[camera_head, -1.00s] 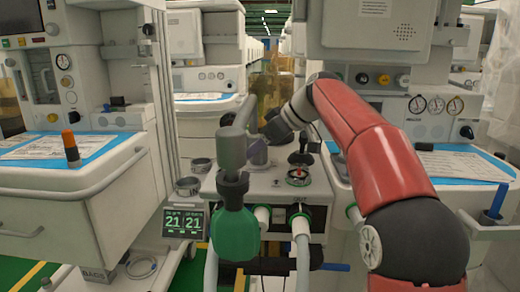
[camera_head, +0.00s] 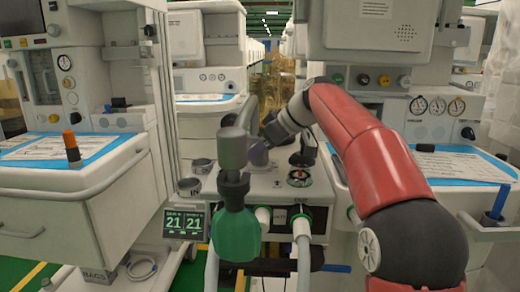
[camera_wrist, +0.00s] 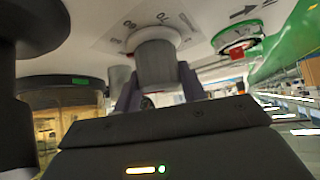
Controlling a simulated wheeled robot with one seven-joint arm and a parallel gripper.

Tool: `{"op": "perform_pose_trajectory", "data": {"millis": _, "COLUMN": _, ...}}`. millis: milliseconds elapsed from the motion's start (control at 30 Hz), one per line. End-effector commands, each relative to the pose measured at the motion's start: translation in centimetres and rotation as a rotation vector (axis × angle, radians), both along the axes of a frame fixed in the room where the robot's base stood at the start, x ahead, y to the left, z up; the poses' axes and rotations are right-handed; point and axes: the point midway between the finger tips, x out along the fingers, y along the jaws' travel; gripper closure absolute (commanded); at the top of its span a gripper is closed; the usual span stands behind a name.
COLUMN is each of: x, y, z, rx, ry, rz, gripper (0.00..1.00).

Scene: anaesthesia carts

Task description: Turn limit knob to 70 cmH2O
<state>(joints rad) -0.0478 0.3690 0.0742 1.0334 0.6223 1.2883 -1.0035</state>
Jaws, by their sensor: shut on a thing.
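In the head view my gripper (camera_head: 258,152) is at the top of the middle cart's white block, partly behind a grey post. The knob cannot be made out there.
The grey post with a green bag (camera_head: 235,235) stands in front at left. White hoses (camera_head: 302,240) run below. A screen (camera_head: 185,223) reads 21 and 21. Side carts flank the block.

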Motion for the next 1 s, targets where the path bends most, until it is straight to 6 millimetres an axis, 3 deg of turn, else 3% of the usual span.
{"op": "perform_pose_trajectory", "data": {"millis": 1000, "x": -0.13, "y": 0.18, "z": 0.22, "rx": -0.001, "ry": -0.002, "rz": -0.699, "gripper": 0.82}}
